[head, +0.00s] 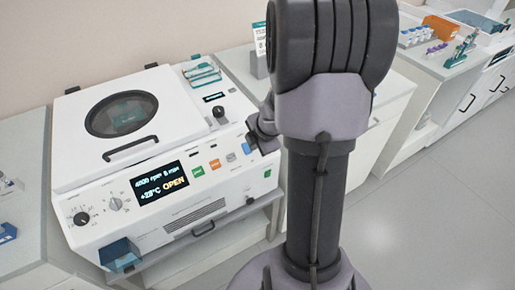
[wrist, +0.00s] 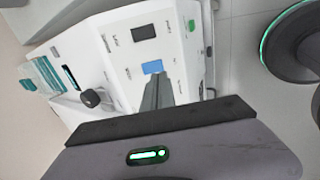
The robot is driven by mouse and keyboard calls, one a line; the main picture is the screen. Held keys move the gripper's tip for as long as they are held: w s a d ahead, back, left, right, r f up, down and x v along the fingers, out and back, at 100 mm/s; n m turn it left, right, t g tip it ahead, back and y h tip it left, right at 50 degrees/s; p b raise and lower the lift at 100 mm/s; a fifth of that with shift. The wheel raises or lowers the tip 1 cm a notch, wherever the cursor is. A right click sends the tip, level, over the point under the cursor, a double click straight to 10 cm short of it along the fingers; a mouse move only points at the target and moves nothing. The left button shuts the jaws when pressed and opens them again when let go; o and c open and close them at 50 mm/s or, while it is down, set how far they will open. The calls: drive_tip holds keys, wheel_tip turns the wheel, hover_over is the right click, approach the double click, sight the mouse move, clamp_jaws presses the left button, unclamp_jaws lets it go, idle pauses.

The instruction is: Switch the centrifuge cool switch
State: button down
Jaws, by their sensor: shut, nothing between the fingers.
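The white centrifuge (head: 165,215) stands on the bench at the left, its round-windowed lid (head: 122,115) down. Its display (head: 160,188) reads +23°C and OPEN. On its front panel are a green button (head: 198,171), an orange button (head: 215,164) and a blue switch (head: 246,148). The blue switch also shows in the wrist view (wrist: 153,67), just ahead of my fingertips. My gripper (wrist: 158,80) is shut and empty, pointing at the panel by the blue switch. I cannot tell whether it touches. The labels are too small to read.
A black knob (head: 218,110) stands up on the centrifuge's top, near a teal tube rack (head: 201,73). A blue box (head: 120,254) is at its lower left corner. The floor (head: 430,200) at right is clear.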

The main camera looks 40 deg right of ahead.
sight(248, 152)
drive_tip(key=b+x, duration=0.3)
drive_tip(key=x, duration=0.2)
drive_tip(key=shift+w+d+f, duration=0.1)
drive_tip(key=shift+w+f, duration=0.05)
drive_tip(key=shift+f, duration=0.05)
drive_tip(key=shift+f, duration=0.15)
drive_tip(key=shift+r+p, duration=0.9)
drive_tip(key=shift+p, duration=0.25)
drive_tip(key=shift+f, duration=0.1)
